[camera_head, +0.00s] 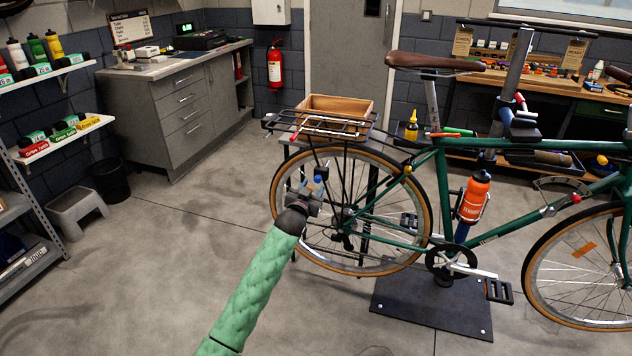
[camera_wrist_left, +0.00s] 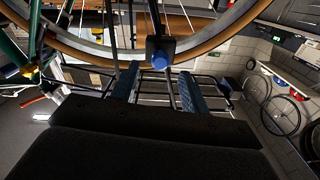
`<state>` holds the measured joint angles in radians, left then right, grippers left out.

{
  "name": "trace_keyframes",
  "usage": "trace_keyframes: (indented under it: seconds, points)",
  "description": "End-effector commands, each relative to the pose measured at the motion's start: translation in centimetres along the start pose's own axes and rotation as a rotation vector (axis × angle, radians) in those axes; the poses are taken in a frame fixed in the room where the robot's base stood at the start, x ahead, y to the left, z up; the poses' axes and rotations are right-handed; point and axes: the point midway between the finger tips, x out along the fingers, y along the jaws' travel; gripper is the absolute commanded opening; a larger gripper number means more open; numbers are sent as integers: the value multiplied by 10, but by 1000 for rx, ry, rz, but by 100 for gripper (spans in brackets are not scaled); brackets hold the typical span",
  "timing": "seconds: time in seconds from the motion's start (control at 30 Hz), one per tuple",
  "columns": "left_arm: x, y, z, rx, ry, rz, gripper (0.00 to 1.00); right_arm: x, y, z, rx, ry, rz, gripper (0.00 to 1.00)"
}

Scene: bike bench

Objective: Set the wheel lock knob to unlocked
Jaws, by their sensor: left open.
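The wheel lock knob is a small blue knob (camera_wrist_left: 160,60) on a black housing (camera_wrist_left: 157,44) beside the rear wheel's tan tyre, in the left wrist view. My left gripper (camera_wrist_left: 157,76) is open, with one finger on either side of the line to the knob. The knob appears just beyond the fingertips, and I cannot tell whether they touch it. In the head view my left gripper (camera_head: 311,186) is in front of the rear wheel (camera_head: 276,190) of the green bike. There I cannot clearly separate the knob from the fingers. My right gripper is not in view.
A rear rack (camera_head: 330,131) is above the wheel, with a wooden crate (camera_head: 335,112) on or behind it. The bike's green frame (camera_head: 442,180) and crank (camera_head: 452,262) are to the right.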

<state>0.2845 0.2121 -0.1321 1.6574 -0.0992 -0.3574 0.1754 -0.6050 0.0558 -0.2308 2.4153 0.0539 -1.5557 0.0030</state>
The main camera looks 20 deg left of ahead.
Motion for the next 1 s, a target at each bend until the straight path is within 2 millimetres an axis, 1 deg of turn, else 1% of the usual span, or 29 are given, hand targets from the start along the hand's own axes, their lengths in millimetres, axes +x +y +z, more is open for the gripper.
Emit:
trace_keyframes:
  seconds: [0.03, 0.1, 0.3, 0.43, 0.67, 0.7, 0.77, 0.9, 0.93, 1.0]
  points:
    - [8, 0, -2, 0, -1, 0, 45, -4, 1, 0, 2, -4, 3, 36]
    - [18, 0, -2, 0, -1, 0, 45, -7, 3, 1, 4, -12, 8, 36]
    - [36, 0, -1, 0, -1, 0, 45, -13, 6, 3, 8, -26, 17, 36]
    - [41, 0, 0, 1, -2, 0, 45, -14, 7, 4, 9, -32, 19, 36]
    - [42, 0, 0, 1, -1, 0, 45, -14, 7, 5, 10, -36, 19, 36]
    - [42, 0, 0, 1, -1, 0, 43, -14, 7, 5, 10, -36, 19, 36]
    - [42, 0, 0, 1, -1, 0, 31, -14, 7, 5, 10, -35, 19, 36]
    - [42, 0, 0, 1, -1, 0, 4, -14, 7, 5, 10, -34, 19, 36]
    - [42, 0, 0, 1, -1, 0, 0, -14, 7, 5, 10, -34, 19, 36]
    - [42, 0, 0, 1, -1, 0, 0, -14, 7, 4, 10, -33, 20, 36]
